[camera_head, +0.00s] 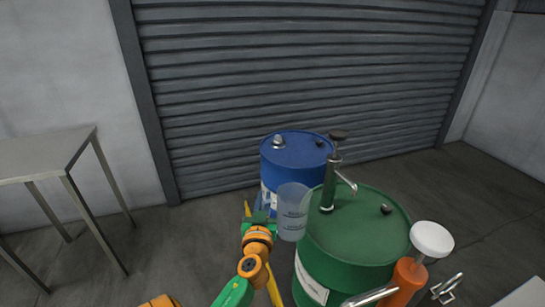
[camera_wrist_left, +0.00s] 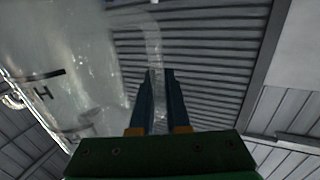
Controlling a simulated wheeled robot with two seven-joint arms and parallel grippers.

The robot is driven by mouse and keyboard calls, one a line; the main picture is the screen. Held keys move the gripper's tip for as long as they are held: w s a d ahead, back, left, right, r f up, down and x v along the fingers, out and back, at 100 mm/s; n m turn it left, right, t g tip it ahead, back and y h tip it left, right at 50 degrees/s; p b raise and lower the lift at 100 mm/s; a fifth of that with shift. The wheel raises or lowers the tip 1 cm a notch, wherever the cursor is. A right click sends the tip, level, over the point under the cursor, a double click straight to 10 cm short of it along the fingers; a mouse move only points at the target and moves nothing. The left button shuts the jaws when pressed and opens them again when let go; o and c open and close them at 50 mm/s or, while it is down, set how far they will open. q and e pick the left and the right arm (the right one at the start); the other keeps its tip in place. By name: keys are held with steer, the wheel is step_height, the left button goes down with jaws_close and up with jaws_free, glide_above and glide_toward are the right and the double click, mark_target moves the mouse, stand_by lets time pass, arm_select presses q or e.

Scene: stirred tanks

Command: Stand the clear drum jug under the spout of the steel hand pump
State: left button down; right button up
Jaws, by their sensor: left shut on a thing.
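The clear jug (camera_head: 293,212) is held upright beside the green drum, left of the steel hand pump. My left gripper (camera_head: 270,214) is shut on the jug at its left side. In the left wrist view, the fingers (camera_wrist_left: 158,88) close on a clear strip that looks like the jug's handle, with the jug's marked wall (camera_wrist_left: 75,75) to the left. The steel hand pump (camera_head: 329,180) stands upright on the green drum, and its spout (camera_head: 347,182) points to the right and toward me, away from the jug. My right gripper is not in view.
The green drum (camera_head: 365,235) fills the space right of the jug and has a dark cap on its top. A blue drum (camera_head: 297,150) stands behind. An orange cylinder (camera_head: 405,282) and a white round top (camera_head: 432,240) are at front right. A table (camera_head: 45,155) stands left.

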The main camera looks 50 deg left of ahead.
arm_select(q)
steer(key=shift+f+g+b, duration=0.1)
steer(key=shift+g+b, duration=0.2)
steer(key=shift+b, duration=0.1)
steer(key=w+d+f+b, duration=0.1)
steer(key=b, duration=0.1)
steer(key=w+d+f+b, duration=0.1)
steer(key=w+b, duration=0.1)
steer(key=w+d+f+b, duration=0.1)
steer(key=w+f+b, duration=0.1)
steer(key=b, duration=0.1)
steer(key=shift+w+d+f, duration=0.1)
steer(key=shift+w+d, duration=0.05)
steer(key=shift+d, duration=0.05)
steer(key=w+d+b, duration=0.5)
steer(key=w+b, duration=0.4)
steer(key=shift+d+f, duration=0.15)
steer(key=shift+d, duration=0.25)
